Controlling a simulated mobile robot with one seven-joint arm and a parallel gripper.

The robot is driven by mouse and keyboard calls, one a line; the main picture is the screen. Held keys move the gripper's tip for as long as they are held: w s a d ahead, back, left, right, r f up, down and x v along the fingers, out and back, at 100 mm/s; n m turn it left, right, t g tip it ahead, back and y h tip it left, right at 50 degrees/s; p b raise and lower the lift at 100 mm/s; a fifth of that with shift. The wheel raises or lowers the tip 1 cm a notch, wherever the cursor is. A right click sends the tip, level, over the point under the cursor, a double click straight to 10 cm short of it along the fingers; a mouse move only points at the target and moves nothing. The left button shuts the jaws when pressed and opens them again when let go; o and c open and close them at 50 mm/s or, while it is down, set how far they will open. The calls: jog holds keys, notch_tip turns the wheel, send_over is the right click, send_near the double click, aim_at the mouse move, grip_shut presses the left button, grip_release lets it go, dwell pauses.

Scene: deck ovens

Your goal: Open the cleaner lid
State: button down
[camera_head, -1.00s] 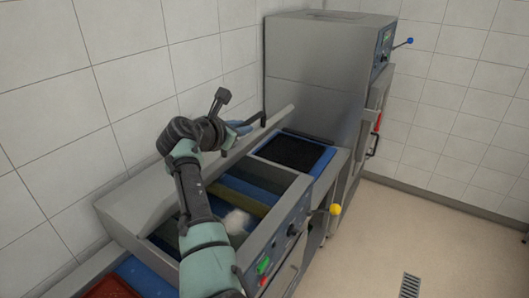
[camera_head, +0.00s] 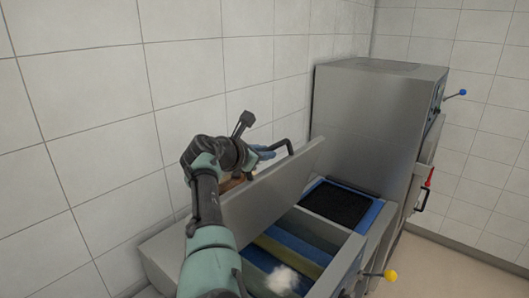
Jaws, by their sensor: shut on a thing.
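The cleaner lid (camera_head: 268,193) is a long grey metal panel, raised and tilted over the open cleaner. Its black bar handle (camera_head: 289,147) stands at its upper edge. My gripper (camera_head: 264,152), with blue fingers, is at this handle and shut on it; the exact contact is partly hidden by the wrist. Below the lid, the cleaner's open well (camera_head: 290,248) shows blue, grey and olive strips. A white fluffy patch (camera_head: 283,280) is near its front.
A dark pad in a blue surround (camera_head: 338,203) lies between. A yellow knob (camera_head: 390,275) sticks out in front. The tiled wall (camera_head: 110,110) is close behind my arm.

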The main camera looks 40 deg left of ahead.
jog(key=shift+s+f, duration=0.1)
jog(key=shift+f, duration=0.15)
jog(key=c, duration=1.1)
grip_release()
jog(key=o, duration=0.3)
jog(key=shift+r, duration=0.1)
notch_tip(320, 180, up, 4)
jog(key=b, duration=0.5)
send_over(238, 186)
jog(key=shift+s+d+r, duration=0.1)
jog(key=shift+s+r, duration=0.25)
jog(key=shift+s, duration=0.2)
